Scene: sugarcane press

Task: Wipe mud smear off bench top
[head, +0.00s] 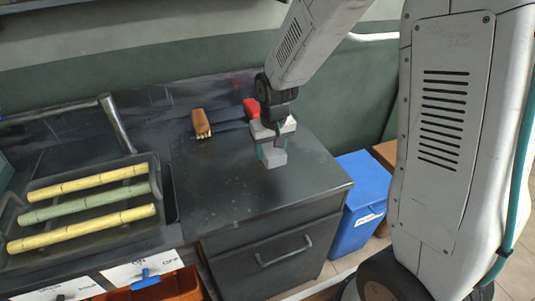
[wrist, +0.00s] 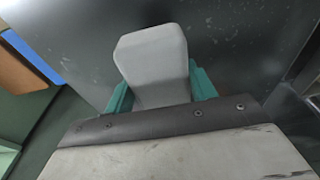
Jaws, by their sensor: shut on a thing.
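My gripper (head: 264,148) is over the right part of the dark bench top (head: 225,205). Its teal fingers are shut on a pale grey block (head: 273,159). In the wrist view the grey block (wrist: 155,60) juts out between the teal fingers, over the dark bench top (wrist: 235,35). The block is at or just above the surface; I cannot tell if it touches. The bench top shows small pale specks and faint light streaks. I cannot make out a distinct brown mud smear; the gripper and block may hide part of the top.
A wooden brush (head: 201,123) stands at the back of the bench. A red object (head: 251,108) is behind my gripper. A tray (head: 85,245) with yellow and green canes is at left. A blue bin (head: 357,192) stands right of the bench. The bench's front left is clear.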

